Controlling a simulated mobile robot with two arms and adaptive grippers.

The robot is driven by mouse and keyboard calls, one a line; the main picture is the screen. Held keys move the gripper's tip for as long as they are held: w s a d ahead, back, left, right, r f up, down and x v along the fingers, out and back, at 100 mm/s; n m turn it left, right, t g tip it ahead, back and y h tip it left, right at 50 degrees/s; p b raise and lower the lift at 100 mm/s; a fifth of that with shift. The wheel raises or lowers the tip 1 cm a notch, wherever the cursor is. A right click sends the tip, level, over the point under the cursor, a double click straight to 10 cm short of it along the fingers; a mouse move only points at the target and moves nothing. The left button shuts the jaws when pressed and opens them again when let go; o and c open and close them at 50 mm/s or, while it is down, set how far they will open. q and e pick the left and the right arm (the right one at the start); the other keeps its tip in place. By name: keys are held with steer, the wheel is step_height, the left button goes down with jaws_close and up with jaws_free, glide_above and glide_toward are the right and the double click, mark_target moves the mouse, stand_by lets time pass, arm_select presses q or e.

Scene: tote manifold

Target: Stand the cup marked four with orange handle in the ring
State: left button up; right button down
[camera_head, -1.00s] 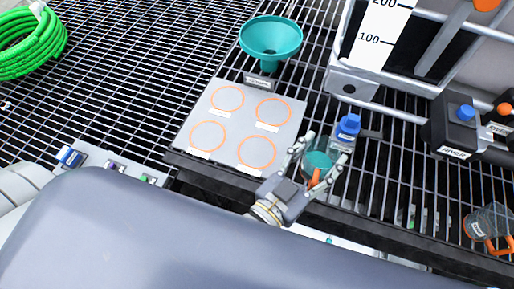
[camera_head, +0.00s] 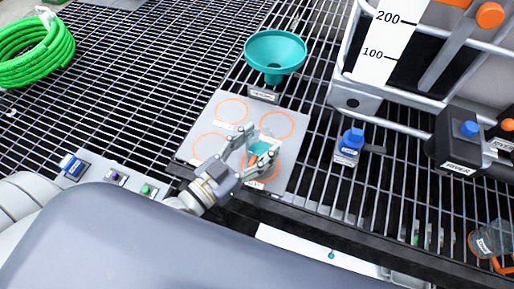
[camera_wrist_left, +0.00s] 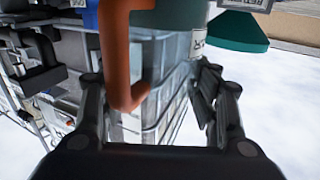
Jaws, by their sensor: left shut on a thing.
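My left gripper (camera_head: 258,143) is shut on a clear cup (camera_head: 262,150) with teal contents and an orange handle. The cup is over the lower right part of a grey plate (camera_head: 197,124), at the lower right orange ring (camera_head: 247,176). I cannot tell whether it touches the plate. In the left wrist view the orange handle (camera_wrist_left: 117,55) hangs between the fingers, with the teal cup body (camera_wrist_left: 172,18) beside it. A white label (camera_wrist_left: 198,42) shows in part; its mark is not readable. My right gripper is not in view.
A teal funnel (camera_head: 275,52) stands behind the plate. A blue-capped valve (camera_head: 350,145) is to the right. Another orange-handled cup (camera_head: 490,240) stands at the far right. A large tank (camera_head: 405,85) is at the back right. The other three rings are empty.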

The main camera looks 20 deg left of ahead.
arm_select(q)
steer(key=shift+f, duration=0.95)
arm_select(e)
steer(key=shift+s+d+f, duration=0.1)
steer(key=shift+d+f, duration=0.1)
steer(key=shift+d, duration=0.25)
arm_select(q)
steer(key=shift+f, duration=0.15)
steer(key=o, duration=1.2)
steer(key=shift+o, duration=0.2)
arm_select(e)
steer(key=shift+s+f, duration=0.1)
arm_select(q)
steer(key=shift+s+a, duration=0.25)
steer(key=shift+s, duration=0.25)
steer(key=b+v, duration=0.1)
steer(key=v, duration=1)
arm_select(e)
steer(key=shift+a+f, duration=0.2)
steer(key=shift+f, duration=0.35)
